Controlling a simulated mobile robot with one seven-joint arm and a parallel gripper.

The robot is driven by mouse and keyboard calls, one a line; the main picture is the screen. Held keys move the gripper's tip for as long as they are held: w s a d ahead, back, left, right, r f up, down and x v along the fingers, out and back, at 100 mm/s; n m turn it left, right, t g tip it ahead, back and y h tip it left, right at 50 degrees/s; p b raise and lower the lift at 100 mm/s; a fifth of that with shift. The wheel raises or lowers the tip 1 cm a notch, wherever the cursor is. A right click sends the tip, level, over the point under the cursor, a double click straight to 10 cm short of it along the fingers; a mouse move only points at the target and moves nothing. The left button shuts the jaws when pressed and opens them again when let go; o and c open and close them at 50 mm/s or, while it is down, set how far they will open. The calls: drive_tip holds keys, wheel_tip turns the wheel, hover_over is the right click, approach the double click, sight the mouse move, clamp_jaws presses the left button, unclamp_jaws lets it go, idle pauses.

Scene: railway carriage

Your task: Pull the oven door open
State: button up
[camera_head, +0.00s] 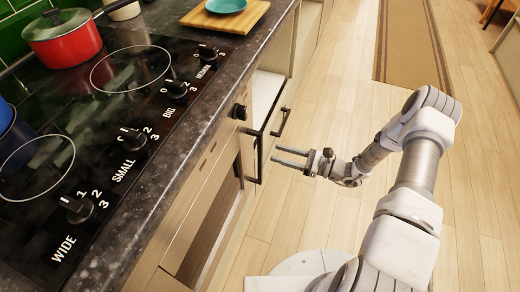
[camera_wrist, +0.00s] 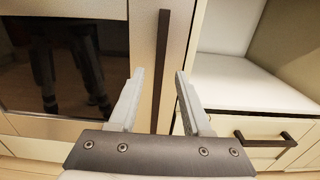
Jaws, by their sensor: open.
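The oven door (camera_wrist: 75,60) has a pale frame around a dark glass pane and fills the left of the wrist view. It looks shut. Its front shows steeply from above below the counter in the head view (camera_head: 212,215). The oven handle (camera_wrist: 163,50) is a dark upright bar near the door's right edge; it also shows in the head view (camera_head: 258,165). My gripper (camera_head: 276,155) is open and empty in front of the handle, its fingers pointing at it. In the wrist view the handle stands between the open fingers (camera_wrist: 159,75), apparently untouched.
A drawer with a dark handle (camera_wrist: 265,138) lies right of the oven, below an open white shelf (camera_wrist: 240,82). The cooktop (camera_head: 110,100) above carries several knobs and a red pot (camera_head: 65,45). The wooden floor (camera_head: 330,110) beside the counter is clear.

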drive_tip(key=b+x, duration=0.1)
drive_tip(key=x, duration=0.6)
drive_tip(key=shift+a, duration=0.2)
clamp_jaws()
idle(1.1)
